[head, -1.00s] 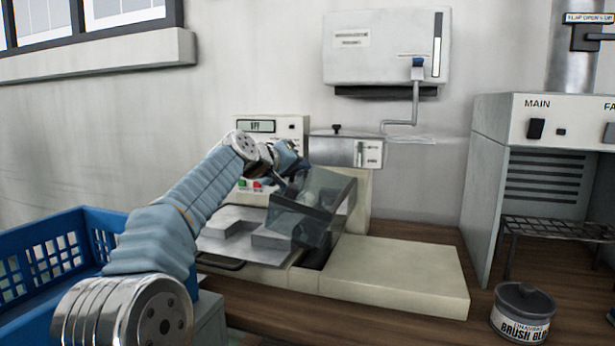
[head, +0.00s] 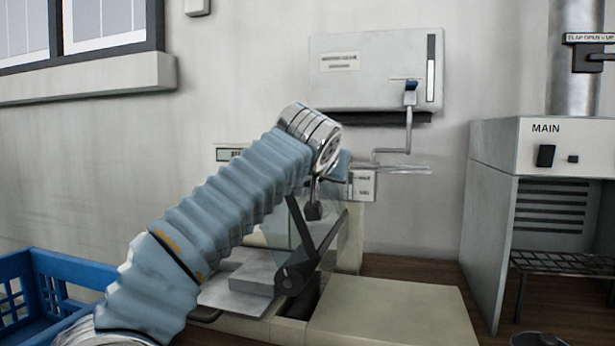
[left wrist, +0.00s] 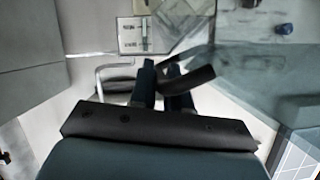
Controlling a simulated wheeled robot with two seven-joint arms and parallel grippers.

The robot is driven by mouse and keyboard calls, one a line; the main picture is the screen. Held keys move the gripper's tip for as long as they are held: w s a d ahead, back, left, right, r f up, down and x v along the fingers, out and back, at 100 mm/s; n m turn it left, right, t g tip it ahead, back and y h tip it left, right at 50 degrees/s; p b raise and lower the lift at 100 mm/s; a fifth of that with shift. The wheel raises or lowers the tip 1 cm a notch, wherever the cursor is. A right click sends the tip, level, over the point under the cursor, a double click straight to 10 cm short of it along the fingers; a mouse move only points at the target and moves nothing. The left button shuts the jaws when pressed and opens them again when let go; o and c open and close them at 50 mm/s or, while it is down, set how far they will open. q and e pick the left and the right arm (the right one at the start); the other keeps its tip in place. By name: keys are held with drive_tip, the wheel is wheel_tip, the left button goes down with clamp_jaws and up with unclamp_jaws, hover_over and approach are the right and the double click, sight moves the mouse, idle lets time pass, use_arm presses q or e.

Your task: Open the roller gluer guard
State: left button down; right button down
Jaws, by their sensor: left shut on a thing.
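The roller gluer (head: 350,238) is a cream machine on the bench, partly hidden by my left arm. Its guard (head: 305,243) is a clear panel with a dark side arm; the arm slants upward from a pivot low at the front. The guard stands raised and tilted over the grey plate. My left gripper (left wrist: 162,74) is shut on the guard's dark bar (left wrist: 192,77) in the left wrist view. In the head view its fingers are mostly hidden behind my wrist, near the guard's upper edge. My right gripper is out of view.
A blue crate (head: 55,290) stands at the left. A cream block (head: 395,312) extends to the right of the gluer. A white wall box (head: 375,70) with a crank hangs behind. A grey cabinet (head: 490,210) labelled MAIN stands at the right.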

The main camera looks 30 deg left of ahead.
use_arm(q)
drive_tip(key=w+d+f+m+y+b, duration=0.1)
drive_tip(key=d+m+y, duration=0.3)
drive_tip(key=d, duration=0.5)
drive_tip(key=shift+w+f+m+b, duration=0.35)
drive_tip(key=shift+w+f+m, duration=0.2)
drive_tip(key=shift+f+m, duration=0.55)
drive_tip(key=shift+r, duration=0.2)
drive_tip(key=c, duration=1.4)
unclamp_jaws()
drive_tip(key=shift+a, duration=0.1)
drive_tip(key=shift+c, duration=0.2)
drive_tip(key=b+v, duration=0.1)
drive_tip(key=v, duration=1.3)
drive_tip(key=shift+f, duration=0.2)
